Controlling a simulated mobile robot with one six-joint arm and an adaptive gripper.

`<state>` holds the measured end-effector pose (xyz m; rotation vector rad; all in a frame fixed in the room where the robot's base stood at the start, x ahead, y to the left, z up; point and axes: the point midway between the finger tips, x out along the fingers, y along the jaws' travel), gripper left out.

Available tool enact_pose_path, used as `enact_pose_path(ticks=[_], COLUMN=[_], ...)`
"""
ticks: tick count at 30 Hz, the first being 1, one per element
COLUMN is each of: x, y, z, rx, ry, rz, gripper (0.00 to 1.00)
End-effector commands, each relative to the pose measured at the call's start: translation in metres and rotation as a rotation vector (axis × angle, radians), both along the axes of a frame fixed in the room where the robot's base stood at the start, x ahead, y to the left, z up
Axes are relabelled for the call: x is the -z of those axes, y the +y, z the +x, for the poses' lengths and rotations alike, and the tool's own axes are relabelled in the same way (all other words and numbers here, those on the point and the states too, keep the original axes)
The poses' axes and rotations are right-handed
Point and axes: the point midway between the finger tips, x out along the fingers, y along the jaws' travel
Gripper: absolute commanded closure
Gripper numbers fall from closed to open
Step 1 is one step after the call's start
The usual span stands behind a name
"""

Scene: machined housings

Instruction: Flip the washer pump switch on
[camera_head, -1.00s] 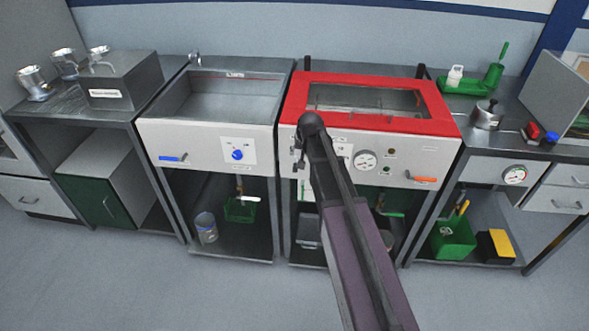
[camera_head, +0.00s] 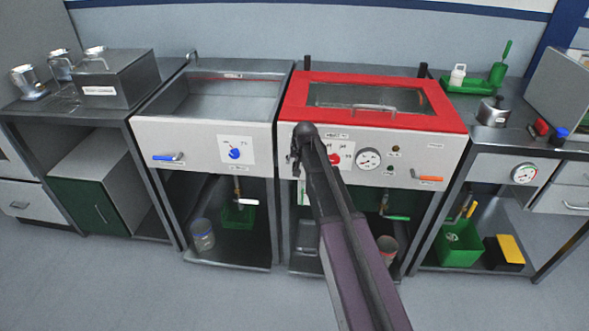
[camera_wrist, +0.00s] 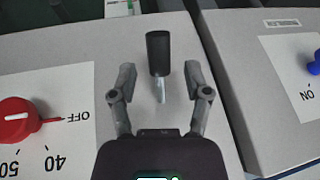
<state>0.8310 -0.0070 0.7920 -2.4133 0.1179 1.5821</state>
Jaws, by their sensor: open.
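In the wrist view a black-capped lever switch (camera_wrist: 157,54) with a bright metal stem stands out from a pale grey panel. My gripper (camera_wrist: 160,72) is open, with one finger on each side of the lever and visible gaps to it. No label for this lever is readable. In the head view my gripper (camera_head: 296,165) is at the left part of the front panel (camera_head: 440,150) of the red-topped washer (camera_head: 290,98); my arm hides the lever there. A red knob (camera_wrist: 18,118) sits beside it, its pointer line toward OFF.
A blue knob (camera_head: 235,153) is on the neighbouring sink unit's panel, which shows in the wrist view with an ON mark. A gauge (camera_head: 367,159) and an orange-handled lever (camera_head: 428,178) are farther right on the washer. The floor in front is clear.

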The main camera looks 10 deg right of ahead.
Motion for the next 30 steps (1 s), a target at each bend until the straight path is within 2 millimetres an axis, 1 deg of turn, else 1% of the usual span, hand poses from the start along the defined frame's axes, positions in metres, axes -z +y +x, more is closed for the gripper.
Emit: enact_pose_path(ticks=[1, 6, 20, 21, 23, 24, 27, 30], x=[0.0067, 0.0133, 0.0152, 0.0152, 0.0152, 0.0152, 0.0151, 0.0151], y=[0.0004, 0.0012, 0.0018, 0.0018, 0.0018, 0.0018, 0.0019, 0.0019], z=[0.0022, 0.0055, 0.0068, 0.0068, 0.0068, 0.0068, 0.0068, 0.0068], rx=[0.0, 0.0, -0.001, -0.001, -0.001, -0.001, -0.001, -0.001], ry=[0.0, 0.0, 0.0, 0.0, 0.0, 0.0, 0.0, 0.0], rz=[0.0, 0.0, 0.0, 0.0, 0.0, 0.0, 0.0, 0.0], gripper=[0.38, 0.38, 0.38, 0.44, 0.61, 0.73, 1.0, 1.0])
